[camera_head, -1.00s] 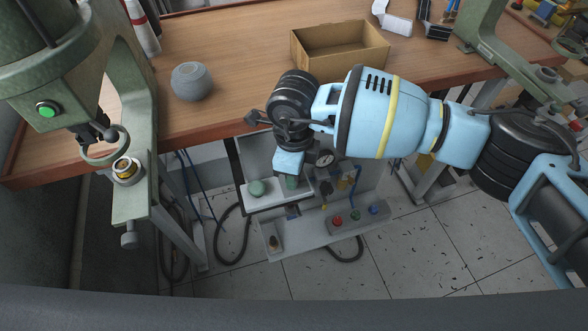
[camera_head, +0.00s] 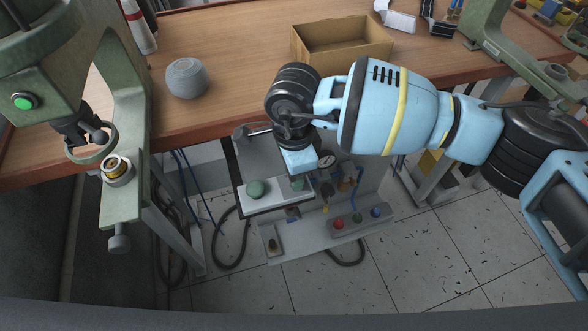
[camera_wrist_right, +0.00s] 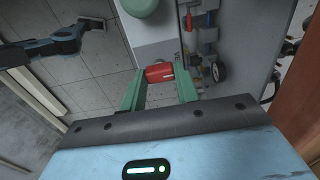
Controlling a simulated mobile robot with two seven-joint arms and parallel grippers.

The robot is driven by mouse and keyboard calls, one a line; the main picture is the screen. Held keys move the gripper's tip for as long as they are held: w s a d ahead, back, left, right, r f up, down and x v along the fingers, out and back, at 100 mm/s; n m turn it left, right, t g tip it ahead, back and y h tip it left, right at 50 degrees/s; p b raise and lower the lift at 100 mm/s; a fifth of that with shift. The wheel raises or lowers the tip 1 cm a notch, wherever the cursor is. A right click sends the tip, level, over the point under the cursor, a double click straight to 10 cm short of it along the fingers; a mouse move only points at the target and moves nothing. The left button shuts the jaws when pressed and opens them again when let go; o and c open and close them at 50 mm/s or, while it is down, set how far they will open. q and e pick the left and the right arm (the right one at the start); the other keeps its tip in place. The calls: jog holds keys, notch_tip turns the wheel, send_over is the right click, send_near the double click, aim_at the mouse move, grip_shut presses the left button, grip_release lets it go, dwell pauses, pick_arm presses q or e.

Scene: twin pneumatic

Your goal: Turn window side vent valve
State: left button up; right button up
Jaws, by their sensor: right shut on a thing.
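My right gripper (camera_wrist_right: 160,86) has its two green fingers on either side of a small red piece (camera_wrist_right: 159,73) and is shut on it. The piece looks like a valve handle beside the white panel edge; its turn angle is unclear. In the head view the right forearm (camera_head: 375,105) reaches down in front of the bench to the pneumatic panel (camera_head: 345,240), and my wrist hides the red piece there. A pressure gauge (camera_head: 327,162) sits close to the wrist; it also shows in the wrist view (camera_wrist_right: 218,70). I do not see my left gripper for certain.
The wooden bench (camera_head: 230,45) carries an open carton (camera_head: 340,50) and a grey round pot (camera_head: 187,78). Green presses (camera_head: 130,180) flank it.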

jog(key=shift+w+r, duration=0.1)
jog(key=o, duration=1)
jog(key=shift+r, duration=3.9)
jog(key=shift+f, duration=0.1)
